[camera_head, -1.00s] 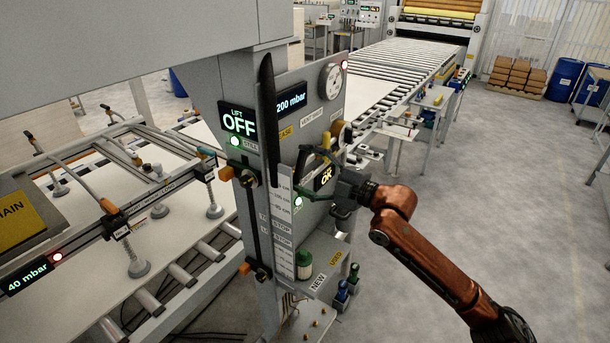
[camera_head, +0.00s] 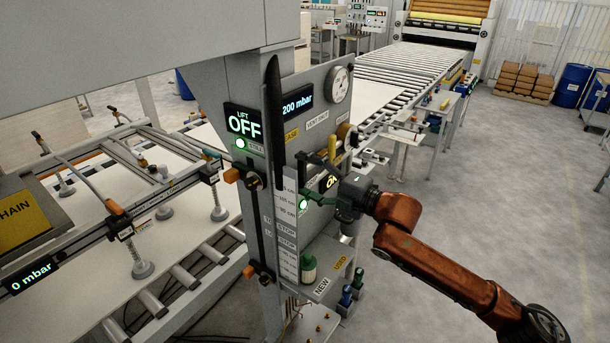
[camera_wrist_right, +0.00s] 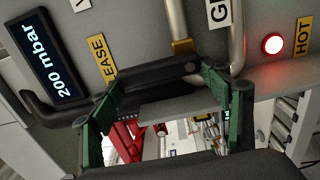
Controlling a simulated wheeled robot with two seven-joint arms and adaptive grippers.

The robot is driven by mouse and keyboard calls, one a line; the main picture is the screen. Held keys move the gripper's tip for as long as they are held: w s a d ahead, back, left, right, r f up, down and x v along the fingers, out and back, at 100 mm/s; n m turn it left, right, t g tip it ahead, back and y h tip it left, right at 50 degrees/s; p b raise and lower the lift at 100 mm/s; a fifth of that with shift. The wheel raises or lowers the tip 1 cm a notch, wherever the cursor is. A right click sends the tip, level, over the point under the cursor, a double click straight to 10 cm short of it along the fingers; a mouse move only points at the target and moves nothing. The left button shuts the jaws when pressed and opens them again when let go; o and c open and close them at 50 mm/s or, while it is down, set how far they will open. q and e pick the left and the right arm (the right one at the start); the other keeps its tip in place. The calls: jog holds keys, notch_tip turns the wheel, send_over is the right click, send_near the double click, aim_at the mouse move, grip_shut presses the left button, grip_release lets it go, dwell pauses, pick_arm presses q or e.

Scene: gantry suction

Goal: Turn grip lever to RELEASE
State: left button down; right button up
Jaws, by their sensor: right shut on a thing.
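The grip lever shows as a dark bar (camera_wrist_right: 150,74) in the wrist view, crossing by my green fingertips and lying near the yellow label that reads "EASE" (camera_wrist_right: 103,58). A label starting with "G" (camera_wrist_right: 219,12) is cut off at the top right. My right gripper (camera_head: 321,172) is at the front of the grey control panel (camera_head: 312,112); in the wrist view its fingers (camera_wrist_right: 170,112) stand apart around the lever, and it is shut on it. The exact contact is hard to see. My left gripper is not in view.
The lift display reads OFF (camera_head: 243,121), the panel display 200 mbar (camera_head: 297,103), and the left display 0 mbar (camera_head: 32,275). A red lamp (camera_wrist_right: 272,44) glows near the HOT label (camera_wrist_right: 303,37). Suction cups (camera_head: 142,268) stand over the left sheet.

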jog(key=o, duration=1.7)
jog(key=shift+d, duration=0.1)
jog(key=v, duration=1.2)
jog(key=shift+f, duration=0.1)
